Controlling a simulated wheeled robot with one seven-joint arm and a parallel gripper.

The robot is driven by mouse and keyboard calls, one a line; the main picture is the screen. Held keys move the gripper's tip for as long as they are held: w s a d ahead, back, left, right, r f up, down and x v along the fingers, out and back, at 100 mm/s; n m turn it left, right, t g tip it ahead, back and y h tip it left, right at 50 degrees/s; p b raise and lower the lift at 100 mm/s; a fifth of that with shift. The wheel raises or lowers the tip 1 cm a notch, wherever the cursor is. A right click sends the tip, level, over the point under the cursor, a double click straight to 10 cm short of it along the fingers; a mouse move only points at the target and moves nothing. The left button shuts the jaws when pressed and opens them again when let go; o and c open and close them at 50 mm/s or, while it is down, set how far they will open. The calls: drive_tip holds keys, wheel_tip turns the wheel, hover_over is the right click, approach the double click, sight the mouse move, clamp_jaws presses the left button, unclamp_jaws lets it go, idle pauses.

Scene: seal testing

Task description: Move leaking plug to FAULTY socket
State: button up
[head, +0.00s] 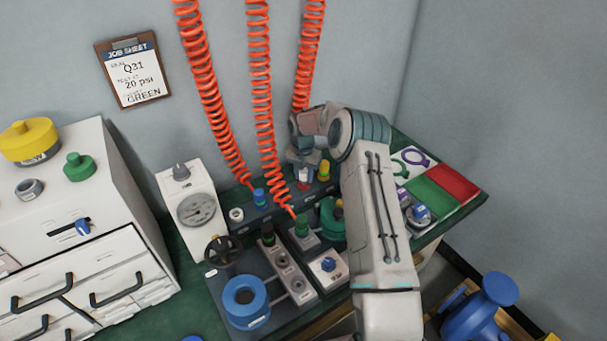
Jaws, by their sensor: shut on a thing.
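My gripper (304,166) points down over the back row of the dark panel, largely hidden under my wrist. It appears shut on a plug with a white and red part (303,180); whether this is seated in a socket is unclear. The right orange hose (309,50) runs down behind my wrist. A yellow plug (324,171) stands right of my gripper. No leak and no readable FAULTY label show.
A gauge box (187,205), black handwheel (222,250) and blue ring (245,300) stand at left and front. A red and green tray (440,190) lies right. The job sheet (133,72) hangs on the wall. My forearm covers the panel's right part.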

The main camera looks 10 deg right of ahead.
drive_tip(key=shift+f, duration=0.25)
drive_tip(key=o, duration=1.1)
drive_tip(key=shift+r, duration=0.1)
wheel_tip(320, 180, up, 14)
drive_tip(key=shift+b, duration=0.35)
drive_tip(key=shift+a, duration=0.1)
